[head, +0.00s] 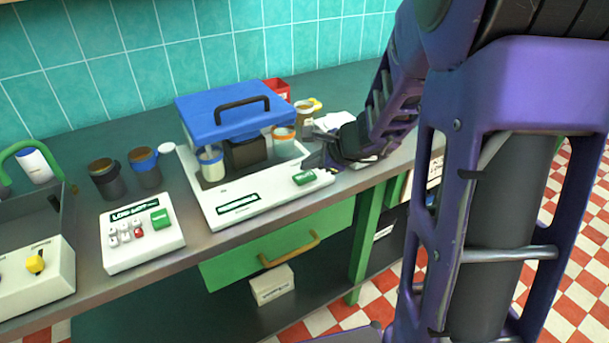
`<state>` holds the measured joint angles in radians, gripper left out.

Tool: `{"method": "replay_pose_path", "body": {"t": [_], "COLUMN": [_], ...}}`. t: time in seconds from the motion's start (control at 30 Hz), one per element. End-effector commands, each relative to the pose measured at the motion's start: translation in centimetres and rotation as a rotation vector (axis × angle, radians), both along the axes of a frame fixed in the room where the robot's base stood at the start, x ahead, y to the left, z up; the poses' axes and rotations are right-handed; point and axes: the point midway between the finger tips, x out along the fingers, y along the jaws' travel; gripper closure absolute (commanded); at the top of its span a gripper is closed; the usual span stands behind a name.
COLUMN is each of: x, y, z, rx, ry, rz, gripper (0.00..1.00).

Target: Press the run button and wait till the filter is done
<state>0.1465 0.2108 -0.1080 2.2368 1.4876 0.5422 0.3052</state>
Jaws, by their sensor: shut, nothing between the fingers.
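A white-based machine (240,213) with a raised blue lid (222,118) and dark handle stands on the counter; I take it for the filter. A green button (304,178) sits at the right end of its front; its lettering is too small to read. A pale-filled jar (211,165), a dark block (245,153) and an orange-banded jar (284,139) are under the lid. My gripper (312,162) is shut and empty, just behind and above the green button. I cannot tell whether it touches the machine.
A white keypad box (145,252) with a green key stands left, beside two dark jars (106,180) (146,170). A grey unit with a yellow knob (35,264) is at far left. A red box (276,89) and small jars stand behind. A green drawer (278,245) hangs below.

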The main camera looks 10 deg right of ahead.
Motion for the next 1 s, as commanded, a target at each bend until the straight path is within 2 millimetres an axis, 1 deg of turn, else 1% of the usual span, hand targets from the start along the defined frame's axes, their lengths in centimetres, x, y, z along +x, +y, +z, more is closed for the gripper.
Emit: {"method": "replay_pose_path", "body": {"t": [0.6,0.9,1.0], "x": [0.00,0.00,-0.01], "y": [0.00,0.01,0.00], "z": [-0.02,-0.93,-0.89], "rx": [0.000,0.001,0.001], "ry": [0.000,0.000,0.000], "rz": [0.000,-0.001,-0.001], "gripper": [1.00,1.00,1.00]}}
